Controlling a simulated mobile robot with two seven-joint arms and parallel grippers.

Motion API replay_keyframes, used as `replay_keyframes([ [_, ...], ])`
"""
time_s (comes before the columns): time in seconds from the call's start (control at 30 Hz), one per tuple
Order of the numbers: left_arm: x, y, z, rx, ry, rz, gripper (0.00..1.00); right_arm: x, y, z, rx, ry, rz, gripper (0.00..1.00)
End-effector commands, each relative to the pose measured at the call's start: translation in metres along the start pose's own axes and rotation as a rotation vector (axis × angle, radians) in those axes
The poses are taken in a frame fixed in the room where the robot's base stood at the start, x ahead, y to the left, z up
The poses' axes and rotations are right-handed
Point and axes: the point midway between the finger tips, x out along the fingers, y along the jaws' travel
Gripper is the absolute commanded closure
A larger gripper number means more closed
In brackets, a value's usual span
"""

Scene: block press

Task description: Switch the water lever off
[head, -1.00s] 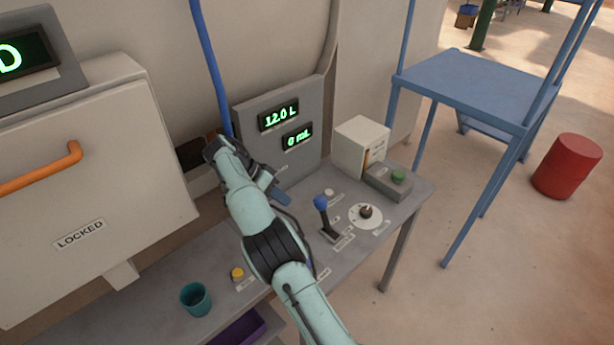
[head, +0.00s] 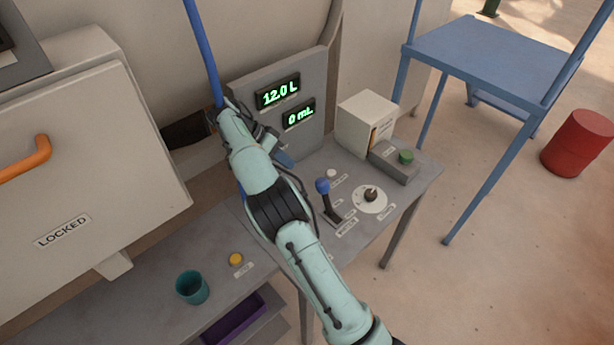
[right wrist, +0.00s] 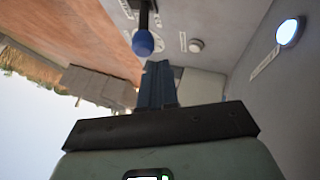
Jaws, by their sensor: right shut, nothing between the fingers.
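The water lever (head: 333,208) is a dark stick with a blue knob on the grey table, its knob leaning up and left of its base in the head view. In the right wrist view the blue knob (right wrist: 144,42) shows just beyond the fingertips. My right gripper (head: 284,159) has blue fingers, left of and above the knob in the head view and apart from it. In the right wrist view its fingers (right wrist: 157,80) are together with nothing between them. My forearm and wrist hide part of the table. My left gripper is not in view.
A panel (head: 315,75) reads 12.0 L and 0 mL. Right of the lever are a round dial (head: 370,198) and a green button (head: 406,157). A teal cup (head: 192,288) and yellow button (head: 236,259) are at the front left. A locked cabinet (head: 90,150) stands left.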

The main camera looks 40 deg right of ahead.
Motion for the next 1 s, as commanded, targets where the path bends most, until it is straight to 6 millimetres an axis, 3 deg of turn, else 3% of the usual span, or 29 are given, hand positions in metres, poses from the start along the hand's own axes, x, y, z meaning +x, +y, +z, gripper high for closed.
replay_keyframes([
  [0.5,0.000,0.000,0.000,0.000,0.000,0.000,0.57,0.079,0.001,0.000,0.000,-0.001,0.002,1.00],
  [0.7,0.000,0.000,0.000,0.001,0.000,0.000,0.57,0.093,0.000,0.000,0.000,0.000,-0.001,1.00],
  [1.0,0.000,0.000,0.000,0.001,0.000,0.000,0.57,0.094,0.000,0.000,0.000,0.000,-0.001,1.00],
])
